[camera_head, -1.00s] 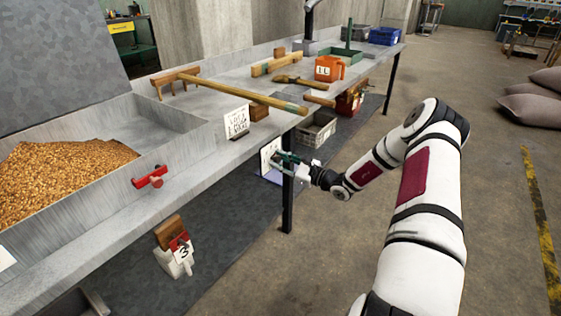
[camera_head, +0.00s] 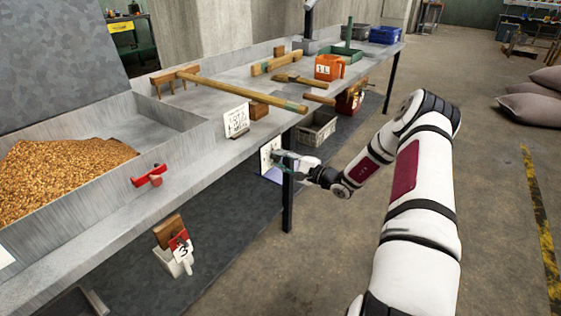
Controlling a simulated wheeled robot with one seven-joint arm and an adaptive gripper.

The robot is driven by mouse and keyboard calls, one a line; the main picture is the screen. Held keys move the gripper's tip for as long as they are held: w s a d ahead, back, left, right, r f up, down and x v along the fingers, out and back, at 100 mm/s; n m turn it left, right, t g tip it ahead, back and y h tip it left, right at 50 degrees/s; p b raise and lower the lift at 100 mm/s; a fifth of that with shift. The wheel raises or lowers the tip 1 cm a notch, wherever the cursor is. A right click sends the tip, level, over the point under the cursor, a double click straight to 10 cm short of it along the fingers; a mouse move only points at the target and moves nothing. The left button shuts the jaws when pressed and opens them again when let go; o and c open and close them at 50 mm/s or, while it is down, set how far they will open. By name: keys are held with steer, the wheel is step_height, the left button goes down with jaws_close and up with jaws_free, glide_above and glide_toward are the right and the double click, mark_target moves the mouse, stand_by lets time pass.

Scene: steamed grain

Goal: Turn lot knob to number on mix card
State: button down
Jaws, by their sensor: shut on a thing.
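The mix card (camera_head: 237,121) stands upright on the bench in a small wooden holder. Its handwriting is too small to read. A white dial plate (camera_head: 267,152) is on the front of the bench, just left of the near leg. My gripper (camera_head: 280,159) is at this plate, with its fingers shut on the lot knob. The fingers hide the knob, and its pointer and setting cannot be read.
A long wooden rake (camera_head: 235,90) lies across the bench. A bench leg (camera_head: 288,205) stands close by my gripper.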

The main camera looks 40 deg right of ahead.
steer(key=shift+n, duration=0.7)
steer(key=c, duration=1.3)
jaws_free()
steer(key=v, duration=1.2)
steer(key=shift+a+r, duration=0.1)
